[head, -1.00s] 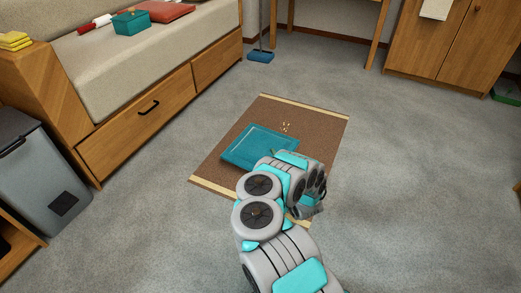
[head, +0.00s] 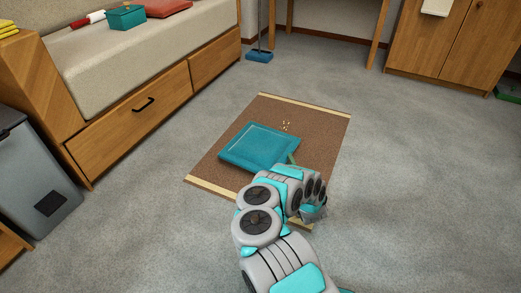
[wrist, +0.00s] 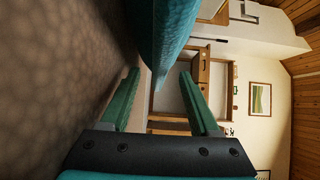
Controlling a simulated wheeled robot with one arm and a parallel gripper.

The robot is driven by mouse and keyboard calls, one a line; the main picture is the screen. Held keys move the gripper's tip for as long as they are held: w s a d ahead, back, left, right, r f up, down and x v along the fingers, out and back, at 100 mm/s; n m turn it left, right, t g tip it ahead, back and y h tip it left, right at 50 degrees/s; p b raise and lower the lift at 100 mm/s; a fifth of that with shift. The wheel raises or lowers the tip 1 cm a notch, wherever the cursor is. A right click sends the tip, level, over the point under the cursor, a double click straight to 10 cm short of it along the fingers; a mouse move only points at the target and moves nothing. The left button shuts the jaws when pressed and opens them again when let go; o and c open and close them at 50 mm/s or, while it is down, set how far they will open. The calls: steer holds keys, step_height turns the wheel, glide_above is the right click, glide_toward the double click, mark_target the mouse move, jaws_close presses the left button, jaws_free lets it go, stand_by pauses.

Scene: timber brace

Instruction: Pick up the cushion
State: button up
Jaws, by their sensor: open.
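The teal cushion (head: 258,147) lies flat on the brown mat (head: 312,142) on the floor. In the wrist view the cushion (wrist: 170,30) shows edge-on, ahead of the fingers and roughly in line with the gap between them. In the head view my arm hides most of the gripper, and a bit of green finger shows at the cushion's right edge. I cannot tell whether it touches the cushion.
Small yellowish bits (head: 286,126) lie on the mat beyond the cushion. A wooden drawer bench (head: 130,116) stands at left, with a teal box (head: 126,17) and a flat red item (head: 165,8) on it. A grey bin (head: 38,170) is at far left.

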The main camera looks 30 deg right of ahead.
steer(key=shift+x, duration=1.45)
steer(key=shift+c, duration=0.2)
jaws_close()
